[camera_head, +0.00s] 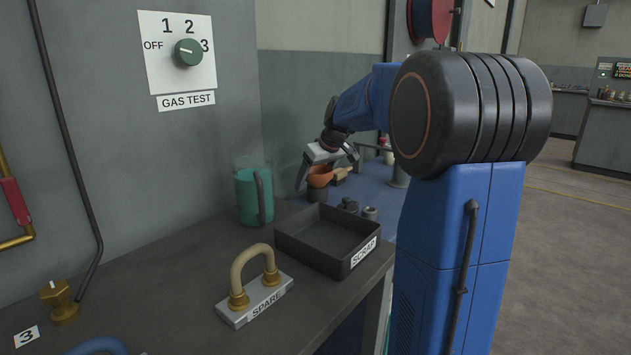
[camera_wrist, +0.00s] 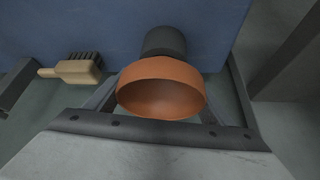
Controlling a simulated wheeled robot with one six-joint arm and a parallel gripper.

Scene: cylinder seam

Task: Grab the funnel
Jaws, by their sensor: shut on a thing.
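The exact contact points are hidden by the funnel's bowl and the gripper body.
A wooden-handled brush (camera_wrist: 80,69) lies beside the funnel. A black SCRAP tray (camera_head: 290,247) stands nearer, with a teal jug (camera_head: 247,197) at its left. A SPARE block with a looped pipe (camera_head: 246,307) sits in front. Small dark parts (camera_head: 349,204) lie behind the tray.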

